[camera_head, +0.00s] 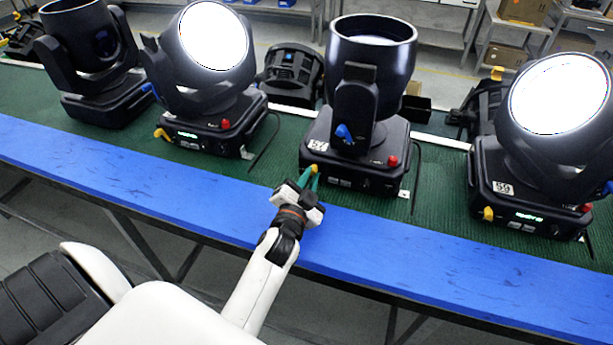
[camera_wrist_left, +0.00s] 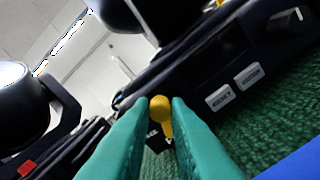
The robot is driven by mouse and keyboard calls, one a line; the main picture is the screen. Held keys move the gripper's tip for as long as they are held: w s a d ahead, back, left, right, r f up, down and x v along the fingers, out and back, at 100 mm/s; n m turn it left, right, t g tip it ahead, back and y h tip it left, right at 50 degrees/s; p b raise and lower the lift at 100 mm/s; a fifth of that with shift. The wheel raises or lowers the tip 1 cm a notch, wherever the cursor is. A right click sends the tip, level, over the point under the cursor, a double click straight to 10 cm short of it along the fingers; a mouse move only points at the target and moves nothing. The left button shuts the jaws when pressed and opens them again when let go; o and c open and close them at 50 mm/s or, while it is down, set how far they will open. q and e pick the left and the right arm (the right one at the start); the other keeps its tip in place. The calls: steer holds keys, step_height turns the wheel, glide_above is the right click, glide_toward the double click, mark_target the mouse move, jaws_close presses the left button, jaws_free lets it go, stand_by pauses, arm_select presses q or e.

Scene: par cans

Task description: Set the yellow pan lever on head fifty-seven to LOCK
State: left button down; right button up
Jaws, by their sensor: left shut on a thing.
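Head fifty-seven (camera_head: 318,145) stands on the green mat in the middle of the head view, with its number label on the front left of its base. Its lens end points up and its lamp face is seen edge-on. The yellow pan lever (camera_head: 313,168) sticks out at the base's front left corner. In the left wrist view the lever's round yellow knob (camera_wrist_left: 160,107) lies between the green fingertips. My left gripper (camera_head: 308,178) is shut on this lever. The lever's position marks cannot be read. My right gripper is in neither view.
Head fifty-nine (camera_head: 500,185) stands to the right and a lit head (camera_head: 190,125) to the left, both with yellow levers. A red knob (camera_head: 393,161) and a RESET button (camera_wrist_left: 220,98) are on the base held at. A blue front strip (camera_head: 420,250) is clear.

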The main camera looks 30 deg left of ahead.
arm_select(q)
steer(key=shift+w+d+f+m, duration=0.1)
steer(key=shift+d+m, duration=0.1)
steer(key=shift+m, duration=0.6)
steer(key=c, duration=1.4)
jaws_free()
